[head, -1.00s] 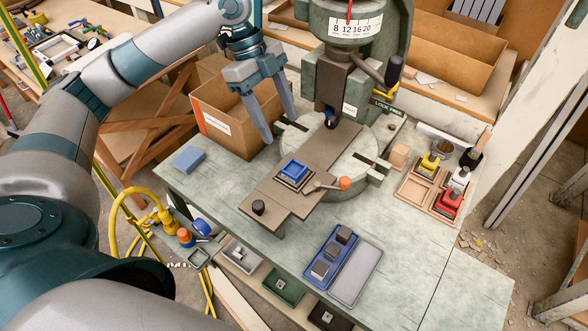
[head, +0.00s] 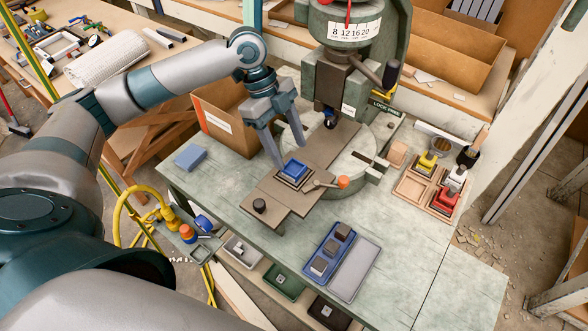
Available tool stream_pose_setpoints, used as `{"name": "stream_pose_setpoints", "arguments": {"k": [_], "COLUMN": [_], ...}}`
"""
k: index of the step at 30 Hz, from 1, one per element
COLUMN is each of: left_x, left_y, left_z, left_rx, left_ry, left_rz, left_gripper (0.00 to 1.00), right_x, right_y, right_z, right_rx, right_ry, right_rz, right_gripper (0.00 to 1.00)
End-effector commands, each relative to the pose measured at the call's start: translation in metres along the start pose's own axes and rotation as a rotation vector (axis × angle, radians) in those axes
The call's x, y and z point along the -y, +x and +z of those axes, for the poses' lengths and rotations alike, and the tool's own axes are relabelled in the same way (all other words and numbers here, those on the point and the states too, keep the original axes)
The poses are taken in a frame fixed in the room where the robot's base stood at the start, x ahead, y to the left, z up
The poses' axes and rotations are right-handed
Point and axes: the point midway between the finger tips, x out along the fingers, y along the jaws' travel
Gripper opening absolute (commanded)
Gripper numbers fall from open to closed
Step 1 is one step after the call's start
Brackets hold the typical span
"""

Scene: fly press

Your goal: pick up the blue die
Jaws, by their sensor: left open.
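The blue die (head: 294,170) is a small square block with a raised blue top. It sits on a dark base on the brown sliding plate (head: 270,190) in front of the fly press (head: 346,78). My left gripper (head: 291,157) is open and empty, pointing down just behind the blue die. Its left fingertip shows close to the die's back left corner; I cannot tell whether they touch. My right gripper is not in view.
A lever with an orange knob (head: 343,182) lies right of the die, and a black knob (head: 259,205) stands at the plate's front left. A blue tray (head: 318,276) of grey blocks is in front. A wooden tray (head: 408,189) holds yellow, white and red dies. A cardboard box (head: 212,118) stands behind left.

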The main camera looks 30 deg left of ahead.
Motion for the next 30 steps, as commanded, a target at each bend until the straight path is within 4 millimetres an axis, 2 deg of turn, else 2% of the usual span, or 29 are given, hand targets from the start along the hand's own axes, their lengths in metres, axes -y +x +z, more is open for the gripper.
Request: {"name": "stream_pose_setpoints", "arguments": {"k": [5,12,26,27,30], "left_x": [-0.007,-0.006,-0.006,-0.006,-0.006], "left_y": [0.018,0.042,0.043,0.043,0.043], "left_z": [0.001,0.001,0.002,0.002,0.002], "left_rx": [0.0,0.0,0.001,0.001,0.001], "left_ry": [-0.002,0.0,0.001,0.001,0.001], "left_rz": [0.005,0.001,0.0,0.0,0.0], "left_gripper": [0.58,0.58,0.58,0.53,0.29], "right_x": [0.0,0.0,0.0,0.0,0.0], "right_y": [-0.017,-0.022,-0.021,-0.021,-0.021], "right_z": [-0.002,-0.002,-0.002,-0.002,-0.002], "right_rx": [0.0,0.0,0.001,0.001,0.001], "right_ry": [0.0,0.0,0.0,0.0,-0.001], "right_rz": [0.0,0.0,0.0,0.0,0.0], "right_gripper": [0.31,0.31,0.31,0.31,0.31]}}
